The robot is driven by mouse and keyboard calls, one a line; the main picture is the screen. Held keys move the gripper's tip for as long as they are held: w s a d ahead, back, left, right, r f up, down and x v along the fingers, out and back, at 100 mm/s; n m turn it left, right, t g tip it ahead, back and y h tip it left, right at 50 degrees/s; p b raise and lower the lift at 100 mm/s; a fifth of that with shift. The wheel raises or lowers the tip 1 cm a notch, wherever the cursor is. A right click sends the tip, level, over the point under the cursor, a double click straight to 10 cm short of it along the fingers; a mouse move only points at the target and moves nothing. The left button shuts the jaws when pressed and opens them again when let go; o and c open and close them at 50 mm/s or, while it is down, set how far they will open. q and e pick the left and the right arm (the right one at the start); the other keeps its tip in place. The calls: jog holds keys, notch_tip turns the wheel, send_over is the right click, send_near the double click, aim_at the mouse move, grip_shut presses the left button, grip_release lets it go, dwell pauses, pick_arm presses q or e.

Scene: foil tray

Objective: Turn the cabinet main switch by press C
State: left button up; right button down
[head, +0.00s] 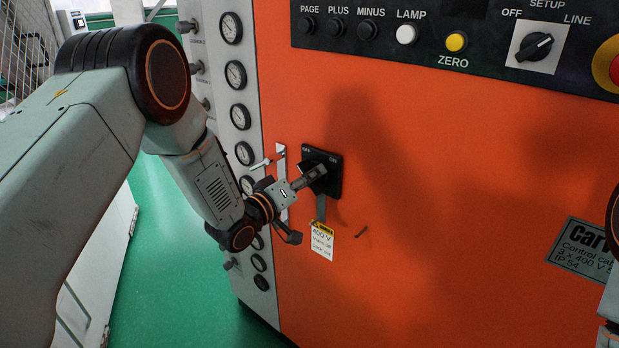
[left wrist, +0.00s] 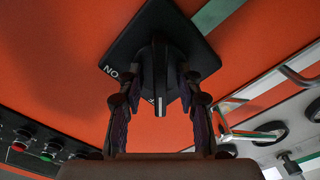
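The cabinet main switch (head: 333,170) is a black square plate with OFF and ON lettering on the orange cabinet front. Its black knob shows in the left wrist view (left wrist: 160,70), with a white mark at its near end. My left gripper (head: 314,177) is at the switch, with its fingers pointing at the plate. In the left wrist view the two fingers (left wrist: 160,90) stand on either side of the knob, with gaps visible between. In the head view the gripper hides part of the knob. My right gripper is not in view.
A yellow-topped 400 V tag (head: 322,241) hangs below the switch. A metal handle (head: 281,182) is left of it, near a column of gauges (head: 239,117). Buttons and a SETUP selector (head: 536,46) line the top panel. A nameplate (head: 583,250) is at right.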

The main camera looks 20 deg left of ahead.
pick_arm(q)
jog(key=v, duration=1.2)
dwell(0.4)
jog(key=s+f+m+g+y+b, duration=0.15)
jog(key=s+f+g, duration=0.25)
jog(key=s+f, duration=0.45)
jog(key=s+f+m+g+y, duration=0.1)
jog(key=s+f+g+y, duration=0.3)
jog(key=f, duration=0.7)
jog(key=s+f+g+b, duration=0.1)
jog(key=s+f+g, duration=0.2)
jog(key=s, duration=0.5)
jog(key=s+f+m+g+y, duration=0.1)
jog(key=s+f, duration=0.3)
jog(key=s, duration=0.4)
jog(key=s+d+f+g+b, duration=0.1)
jog(key=s+f+g, duration=0.3)
jog(key=s, duration=0.4)
jog(key=shift+s+f+m+g+b, duration=0.25)
jog(key=shift+f+m+g+b, duration=0.05)
jog(key=shift+m+b, duration=0.05)
